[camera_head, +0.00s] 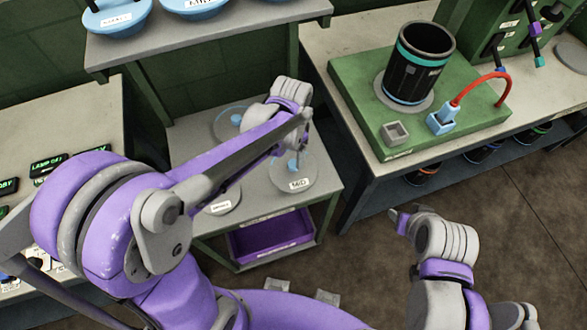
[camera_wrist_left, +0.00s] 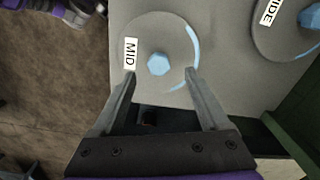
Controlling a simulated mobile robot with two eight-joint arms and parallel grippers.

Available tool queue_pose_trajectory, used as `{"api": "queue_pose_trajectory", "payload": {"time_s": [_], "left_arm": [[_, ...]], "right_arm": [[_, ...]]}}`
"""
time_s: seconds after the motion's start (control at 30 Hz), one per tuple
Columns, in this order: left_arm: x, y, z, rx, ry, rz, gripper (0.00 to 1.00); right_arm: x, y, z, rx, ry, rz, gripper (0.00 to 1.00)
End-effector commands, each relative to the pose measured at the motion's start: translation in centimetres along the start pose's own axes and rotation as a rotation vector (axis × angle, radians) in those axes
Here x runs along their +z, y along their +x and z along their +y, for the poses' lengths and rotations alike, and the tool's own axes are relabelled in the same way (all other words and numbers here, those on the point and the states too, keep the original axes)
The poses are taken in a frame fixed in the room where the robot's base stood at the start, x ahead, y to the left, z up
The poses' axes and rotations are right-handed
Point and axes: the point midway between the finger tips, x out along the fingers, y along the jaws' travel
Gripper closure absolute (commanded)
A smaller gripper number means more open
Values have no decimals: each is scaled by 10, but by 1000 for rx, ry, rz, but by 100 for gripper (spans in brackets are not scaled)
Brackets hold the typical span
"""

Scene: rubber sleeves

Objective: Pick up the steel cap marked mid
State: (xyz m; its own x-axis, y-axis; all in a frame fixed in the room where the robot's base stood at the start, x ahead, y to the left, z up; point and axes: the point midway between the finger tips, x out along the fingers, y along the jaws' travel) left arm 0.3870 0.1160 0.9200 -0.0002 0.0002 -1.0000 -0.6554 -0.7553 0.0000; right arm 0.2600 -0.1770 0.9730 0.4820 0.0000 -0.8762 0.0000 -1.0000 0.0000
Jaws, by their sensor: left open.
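The steel cap marked MID (camera_head: 308,176) is a grey disc with a blue knob and white label, lying on the small grey stand. It also shows in the left wrist view (camera_wrist_left: 165,30), its blue knob between and just beyond my fingertips. My left gripper (camera_head: 303,142) is above this cap, pointing down; in the left wrist view (camera_wrist_left: 160,74) its fingers are apart with nothing held. My right gripper (camera_head: 399,219) is off to the right of the stand, over the floor; its jaw opening is not clear.
Another cap (camera_head: 222,201) lies left of the MID cap, partly behind my left arm, and another (camera_head: 224,124) lies farther back. A purple bin (camera_head: 262,243) sits under the stand's top. A green fixture (camera_head: 355,95) with a black sleeve (camera_head: 410,78) stands on the right bench.

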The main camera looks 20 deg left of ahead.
Motion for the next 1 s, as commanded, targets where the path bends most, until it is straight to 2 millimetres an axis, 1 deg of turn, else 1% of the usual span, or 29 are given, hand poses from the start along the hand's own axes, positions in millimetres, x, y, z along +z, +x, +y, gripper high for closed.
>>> {"api": "queue_pose_trajectory", "payload": {"time_s": [0.3, 0.43, 0.63, 0.77, 0.8, 0.87, 0.9, 0.97, 1.0], "left_arm": [[-2, 42, 3, 0, -1, 0, 22], [-2, 50, 3, -1, -1, 1, 22], [-2, 50, 3, -1, -1, 1, 22], [-2, 50, 3, -1, -1, 1, 46], [-2, 50, 3, -1, -1, 1, 53], [-2, 50, 3, -1, 0, 1, 64], [-2, 49, 3, -1, 0, 1, 71], [-2, 49, 3, -1, -1, 1, 82], [-2, 49, 3, -1, -1, 1, 89]], "right_arm": [[-1, 0, 0, 0, 0, 0, 50], [0, 0, 0, 0, 0, 0, 50], [0, 0, 0, 0, 0, 0, 50], [0, 0, 0, 0, 0, 0, 50], [0, 0, 0, 0, 0, 0, 50], [0, 0, 0, 0, 0, 0, 50], [0, 0, 0, 0, 0, 0, 50], [0, 0, 0, 0, 0, 0, 50], [0, 0, 0, 0, 0, 0, 50]]}}
